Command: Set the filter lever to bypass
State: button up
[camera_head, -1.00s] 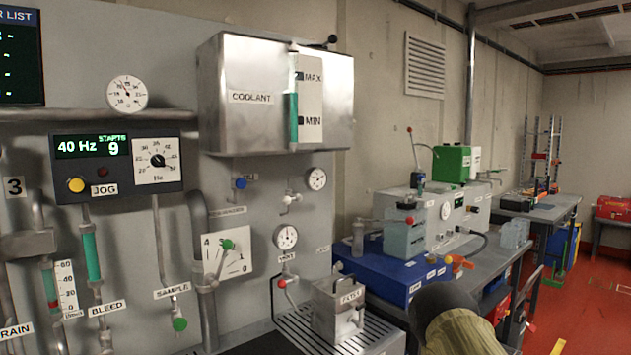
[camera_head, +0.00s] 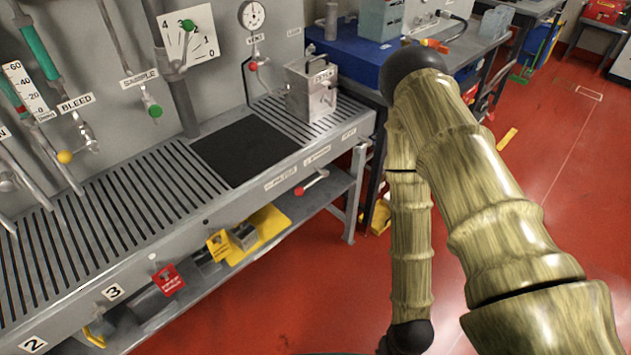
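A lever with a red tip (camera_head: 300,190) and a metal arm sticks out from the front edge of the slatted bench, near its right end. It points down and to the left. Small labels (camera_head: 281,178) sit on the edge around it, one above it and one further right (camera_head: 349,135); their print is too small to read surely, so I cannot tell which marks bypass. My bamboo-patterned arm is at the right, bent at a black joint, with its lower link hanging down to the bottom edge. My gripper is out of view.
A metal box (camera_head: 311,90) and a black mat (camera_head: 246,150) are on the slatted bench (camera_head: 130,215). The red floor (camera_head: 300,290) before the bench is clear.

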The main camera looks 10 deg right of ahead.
aim_at(298, 191)
jog(key=z, duration=1.95)
jog(key=k, duration=0.8)
jog(key=u, duration=1.4)
jog(key=i, duration=0.5)
jog(key=z, duration=0.05)
